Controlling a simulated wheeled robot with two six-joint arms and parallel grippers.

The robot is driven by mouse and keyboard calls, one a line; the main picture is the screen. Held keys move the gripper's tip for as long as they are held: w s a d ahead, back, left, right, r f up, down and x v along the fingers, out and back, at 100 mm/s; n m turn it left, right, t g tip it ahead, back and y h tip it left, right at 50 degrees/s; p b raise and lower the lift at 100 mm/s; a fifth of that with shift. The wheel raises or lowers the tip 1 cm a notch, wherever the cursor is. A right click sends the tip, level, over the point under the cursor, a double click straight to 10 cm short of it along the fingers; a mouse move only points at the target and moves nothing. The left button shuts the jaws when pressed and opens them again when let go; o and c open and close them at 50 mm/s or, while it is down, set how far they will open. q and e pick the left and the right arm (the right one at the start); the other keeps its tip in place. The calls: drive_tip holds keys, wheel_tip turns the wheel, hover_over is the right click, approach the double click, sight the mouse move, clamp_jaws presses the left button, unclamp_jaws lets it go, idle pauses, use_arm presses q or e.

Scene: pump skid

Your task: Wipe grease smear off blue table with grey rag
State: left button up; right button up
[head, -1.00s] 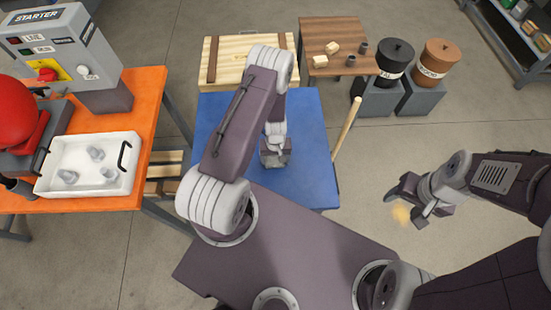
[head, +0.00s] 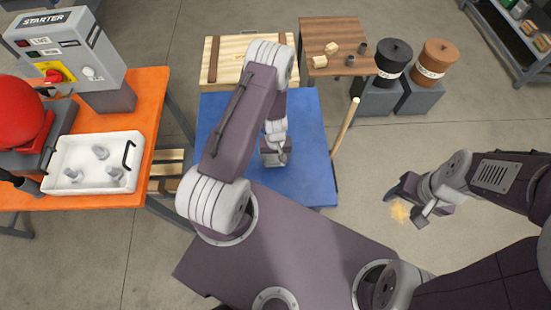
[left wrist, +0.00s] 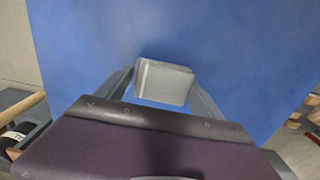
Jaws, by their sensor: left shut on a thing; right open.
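The blue table (head: 308,140) stands in front of me. My left gripper (head: 274,158) is low over its middle. In the left wrist view the gripper (left wrist: 163,88) is shut on the grey rag (left wrist: 163,82), a folded pale grey block between the two fingers. The rag is at or just above the tabletop; I cannot tell whether it touches. No grease smear shows on the visible blue surface; my arm hides part of the table. My right gripper (head: 408,207) is open and empty, over the floor to the right of the table.
A wooden crate (head: 225,62) and a brown table (head: 330,30) with small blocks stand behind. A wooden handle (head: 345,125) leans at the table's right edge. A black bin (head: 393,60) and a brown bin (head: 434,60) stand further right. An orange bench (head: 150,110) with a white tray (head: 55,187) is at left.

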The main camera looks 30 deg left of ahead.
use_arm(q)
wheel_tip(320, 180, up, 3)
drive_tip(key=shift+s+d+r+p, duration=0.1)
drive_tip(key=shift+s+p, duration=0.05)
drive_tip(key=shift+p, duration=0.85)
drive_tip(key=shift+r+p, duration=0.8)
